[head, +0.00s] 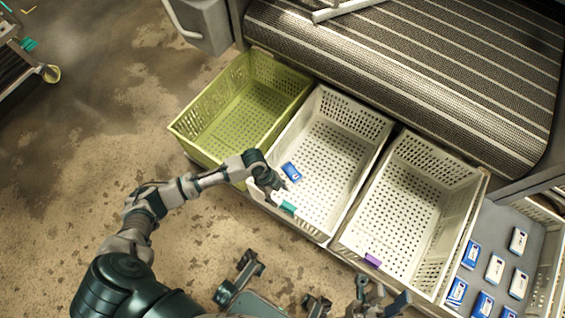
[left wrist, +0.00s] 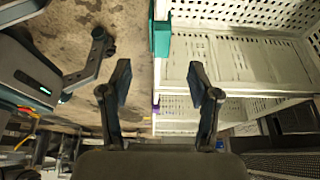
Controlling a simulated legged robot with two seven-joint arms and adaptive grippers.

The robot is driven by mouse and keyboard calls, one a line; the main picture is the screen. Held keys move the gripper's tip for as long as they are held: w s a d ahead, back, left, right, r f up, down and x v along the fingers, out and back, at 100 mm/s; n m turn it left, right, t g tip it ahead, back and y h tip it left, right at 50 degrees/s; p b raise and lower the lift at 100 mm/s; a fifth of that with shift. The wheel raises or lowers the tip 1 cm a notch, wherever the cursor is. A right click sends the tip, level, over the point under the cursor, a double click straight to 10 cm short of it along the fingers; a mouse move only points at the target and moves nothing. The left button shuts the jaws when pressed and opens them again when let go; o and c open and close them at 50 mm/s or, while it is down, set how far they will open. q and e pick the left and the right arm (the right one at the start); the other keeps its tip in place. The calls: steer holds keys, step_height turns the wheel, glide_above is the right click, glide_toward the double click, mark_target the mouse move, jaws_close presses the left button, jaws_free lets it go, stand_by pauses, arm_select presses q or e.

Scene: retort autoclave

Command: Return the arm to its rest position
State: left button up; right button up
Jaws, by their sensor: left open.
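My left arm reaches in from the left in the head view. Its gripper (head: 275,188) is over the front edge of the middle-left white basket (head: 345,190). In the left wrist view the gripper (left wrist: 160,82) has its two fingers spread, with nothing between them. A blue packet (head: 291,172) lies in that basket, close beyond the gripper. A teal tag (head: 288,206) is on the basket's front rim beside the gripper, and it also shows in the left wrist view (left wrist: 161,38). My right gripper (head: 381,300) is low in the head view, partly cut off; its opening is unclear.
A green basket (head: 192,140) stands to the left and another white basket (head: 345,242) with a purple tag (head: 372,260) to the right. A grey tray (head: 500,222) at far right holds several blue-and-white packets. A striped conveyor (head: 410,65) lies behind. The floor at left is open.

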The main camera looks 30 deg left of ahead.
arm_select(q)
steer(key=shift+a+r, duration=0.1)
steer(key=shift+r, duration=0.15)
stand_by(0.4)
